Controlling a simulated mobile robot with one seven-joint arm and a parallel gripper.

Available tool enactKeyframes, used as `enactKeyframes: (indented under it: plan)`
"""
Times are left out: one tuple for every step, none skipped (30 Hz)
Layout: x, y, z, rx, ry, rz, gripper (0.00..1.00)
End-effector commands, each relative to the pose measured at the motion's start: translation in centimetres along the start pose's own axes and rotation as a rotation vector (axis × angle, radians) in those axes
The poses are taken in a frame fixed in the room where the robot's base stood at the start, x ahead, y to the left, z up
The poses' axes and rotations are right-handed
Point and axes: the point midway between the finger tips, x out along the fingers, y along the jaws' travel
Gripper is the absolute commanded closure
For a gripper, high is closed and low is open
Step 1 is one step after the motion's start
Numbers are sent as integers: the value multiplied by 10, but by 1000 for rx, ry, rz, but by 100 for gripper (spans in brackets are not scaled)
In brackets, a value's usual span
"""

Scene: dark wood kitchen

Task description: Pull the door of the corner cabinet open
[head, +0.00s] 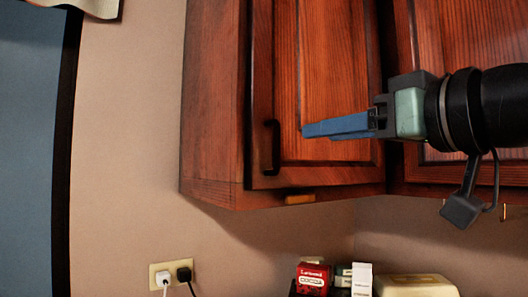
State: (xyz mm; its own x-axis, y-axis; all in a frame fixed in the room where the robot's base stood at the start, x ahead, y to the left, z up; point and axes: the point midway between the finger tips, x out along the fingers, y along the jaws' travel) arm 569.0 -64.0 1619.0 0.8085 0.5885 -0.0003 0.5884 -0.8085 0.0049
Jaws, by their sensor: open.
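The corner cabinet (212,130) is dark reddish wood and hangs on the wall at the upper middle. Its panelled door (330,65) looks shut in its frame. A dark vertical handle (272,146) sits near the door's lower left edge. My gripper (304,130) comes in from the right, with blue fingers pointing left in front of the door. The fingertips are to the right of the handle and look apart from it. The fingers overlap in this view, so the gap between them is hidden. Nothing shows held in them.
Another wood cabinet door (465,75) is on the right, behind my arm. Below are a red cocoa box (312,279), white boxes (361,279) and a cream container (416,286). A wall outlet (172,274) has two plugs. The wall left of the cabinet is clear.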

Motion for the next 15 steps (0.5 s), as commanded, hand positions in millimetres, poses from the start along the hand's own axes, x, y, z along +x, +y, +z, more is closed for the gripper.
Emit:
enactKeyframes:
  plan:
    - [5, 0, -1, 1, -2, -3, 56]
    - [8, 0, -2, 2, -2, -3, 56]
    - [14, -1, -2, 2, -2, -4, 56]
    - [19, -1, -2, 3, -3, -4, 56]
    - [24, -1, -2, 4, -3, -4, 56]
    - [32, -1, -3, 5, -2, -4, 56]
    - [39, -1, -3, 5, -3, -4, 56]
    - [45, -1, -4, 3, -2, -4, 56]
    - [54, -1, -3, 3, -3, -4, 56]
    - [61, -1, -4, 4, -2, -3, 56]
    - [67, -1, -4, 4, -2, -3, 56]
    - [76, -1, -4, 4, -2, -4, 56]
    - [82, -1, -4, 4, -2, -4, 56]
    - [87, -1, -4, 4, -1, -3, 56]
    - [94, -1, -3, 4, -2, -2, 56]
